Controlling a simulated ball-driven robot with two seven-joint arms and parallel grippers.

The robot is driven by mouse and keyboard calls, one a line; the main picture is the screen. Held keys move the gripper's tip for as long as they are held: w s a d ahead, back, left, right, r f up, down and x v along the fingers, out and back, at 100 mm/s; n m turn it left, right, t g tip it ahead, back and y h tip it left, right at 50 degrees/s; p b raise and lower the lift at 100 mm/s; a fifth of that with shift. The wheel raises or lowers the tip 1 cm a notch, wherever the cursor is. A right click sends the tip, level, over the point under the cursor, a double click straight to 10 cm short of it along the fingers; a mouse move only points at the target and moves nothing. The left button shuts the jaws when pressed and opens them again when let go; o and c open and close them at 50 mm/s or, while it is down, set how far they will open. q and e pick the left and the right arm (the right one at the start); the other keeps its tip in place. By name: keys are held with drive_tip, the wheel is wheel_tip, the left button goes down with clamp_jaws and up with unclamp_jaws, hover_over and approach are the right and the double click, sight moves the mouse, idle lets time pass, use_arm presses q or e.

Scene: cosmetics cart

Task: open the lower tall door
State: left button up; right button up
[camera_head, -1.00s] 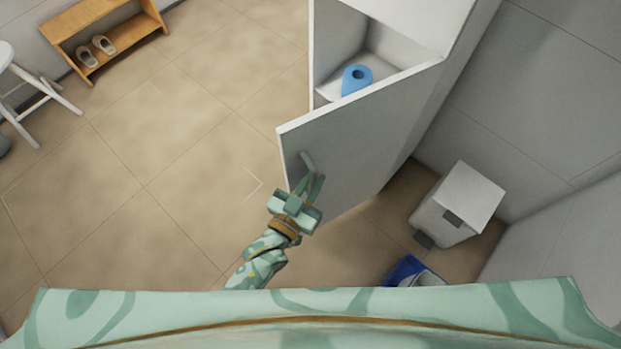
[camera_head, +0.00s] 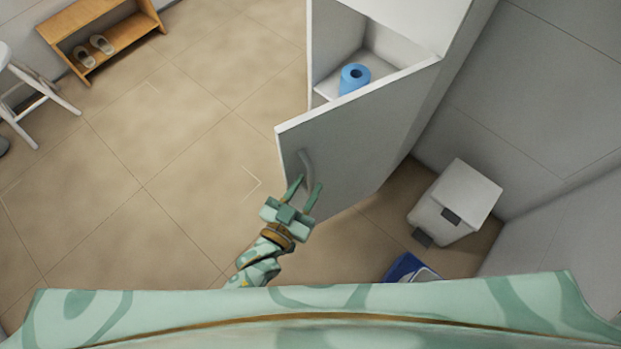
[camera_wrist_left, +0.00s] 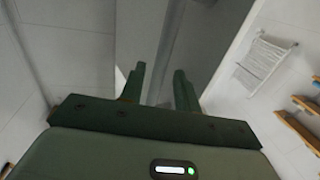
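The lower tall door (camera_head: 350,160) is a grey-white panel on the tall white cabinet (camera_head: 455,75). It stands swung open, and the inside of the cabinet shows behind it. Its curved grey handle (camera_head: 307,170) is near the door's free left edge. My left gripper (camera_head: 306,190) is open just below the handle in the head view, its two fingers apart and pointing toward it. In the left wrist view the open fingers (camera_wrist_left: 160,85) have nothing visibly held between them, with a grey surface beyond. My right gripper is not in view.
A blue roll (camera_head: 354,78) stands on a shelf inside the cabinet. A white pedal bin (camera_head: 455,205) and a blue container (camera_head: 408,268) are on the floor at right. A wooden shoe rack (camera_head: 100,35) and white stool (camera_head: 35,90) are at left. The middle floor is clear.

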use_arm(q)
drive_tip(key=p+v, duration=0.2)
drive_tip(key=v, duration=1.2)
